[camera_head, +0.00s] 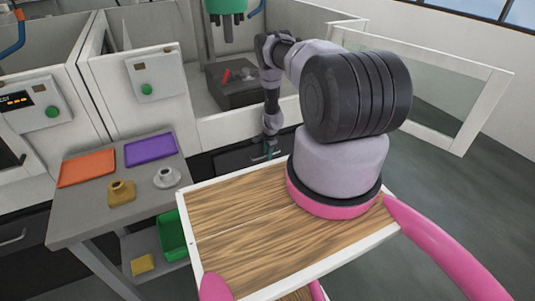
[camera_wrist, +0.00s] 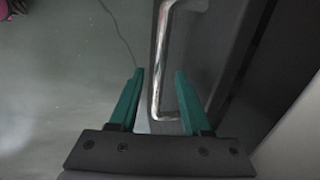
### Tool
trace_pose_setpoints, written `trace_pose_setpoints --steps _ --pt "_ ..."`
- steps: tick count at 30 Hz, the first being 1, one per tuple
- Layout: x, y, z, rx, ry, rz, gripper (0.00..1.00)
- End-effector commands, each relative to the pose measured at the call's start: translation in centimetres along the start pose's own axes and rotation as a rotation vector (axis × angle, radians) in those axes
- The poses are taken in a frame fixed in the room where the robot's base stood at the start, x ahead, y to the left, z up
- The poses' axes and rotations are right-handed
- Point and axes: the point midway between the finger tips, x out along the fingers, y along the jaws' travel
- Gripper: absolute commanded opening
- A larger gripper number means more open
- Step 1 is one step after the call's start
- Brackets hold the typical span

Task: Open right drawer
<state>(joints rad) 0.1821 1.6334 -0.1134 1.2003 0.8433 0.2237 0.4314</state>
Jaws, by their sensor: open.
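The right drawer (camera_head: 228,162) is a dark front below the white machine, with a metal handle; it looks closed. My gripper is open, with a gap at the left finger; whether the right finger touches the bar I cannot tell. In the head view my gripper (camera_head: 270,151) is small, at the drawer front, and partly hides the handle.
A grey side table (camera_head: 85,208) at left carries an orange tray (camera_head: 87,168), a purple tray (camera_head: 150,149) and small fittings. A green bin (camera_head: 172,236) sits below. Another dark drawer (camera_head: 22,225) is at far left. Open floor (camera_head: 430,185) lies at right.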

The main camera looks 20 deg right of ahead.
Motion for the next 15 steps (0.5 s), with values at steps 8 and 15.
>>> trace_pose_setpoints --steps 8,15 --pt "0.23 -0.02 0.01 0.001 0.0 0.0 0.48" --pt "0.22 -0.02 0.01 0.001 0.0 0.0 0.0"
